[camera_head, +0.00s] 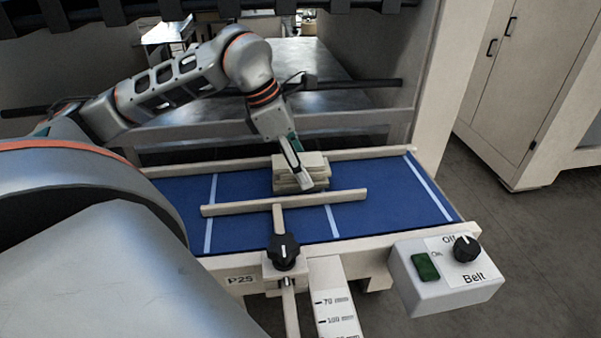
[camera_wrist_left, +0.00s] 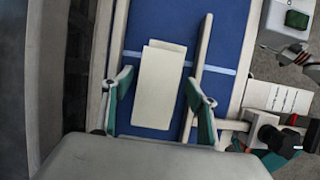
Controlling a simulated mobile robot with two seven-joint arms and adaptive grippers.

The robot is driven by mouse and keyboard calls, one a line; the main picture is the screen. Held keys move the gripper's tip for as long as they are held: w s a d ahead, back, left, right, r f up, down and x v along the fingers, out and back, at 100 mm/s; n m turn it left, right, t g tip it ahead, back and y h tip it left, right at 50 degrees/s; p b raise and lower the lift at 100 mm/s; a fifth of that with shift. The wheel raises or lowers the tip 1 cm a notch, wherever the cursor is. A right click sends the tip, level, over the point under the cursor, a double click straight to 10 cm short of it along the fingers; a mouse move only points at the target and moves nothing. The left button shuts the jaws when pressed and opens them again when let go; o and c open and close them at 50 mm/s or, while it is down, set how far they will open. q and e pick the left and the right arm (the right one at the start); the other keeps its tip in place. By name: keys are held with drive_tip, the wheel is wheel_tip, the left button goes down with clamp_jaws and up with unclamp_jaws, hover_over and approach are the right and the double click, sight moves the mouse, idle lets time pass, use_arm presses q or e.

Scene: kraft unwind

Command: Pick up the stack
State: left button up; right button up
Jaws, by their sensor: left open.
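The stack (camera_head: 287,183) is a small pile of flat cream pieces lying on the blue belt, between the back rail and the front guide rail. In the left wrist view the stack (camera_wrist_left: 160,85) shows from above as pale rectangles, the top one offset from one below. My left gripper (camera_head: 300,168) points down at the stack in the head view and hides part of it. In the left wrist view my open left gripper (camera_wrist_left: 158,82) has one teal-backed finger on each side of the stack. Whether the fingers touch it is unclear. I cannot identify my right gripper.
The front guide rail (camera_head: 325,201) runs close in front of the stack, with a black clamp knob (camera_head: 284,251) on its post. The belt control box (camera_head: 445,272) sits at front right. The belt's right end (camera_head: 415,202) is clear.

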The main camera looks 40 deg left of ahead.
use_arm(q)
drive_tip(key=shift+f, duration=0.25)
idle(0.4)
drive_tip(key=shift+c, duration=0.3)
drive_tip(key=c, duration=1.1)
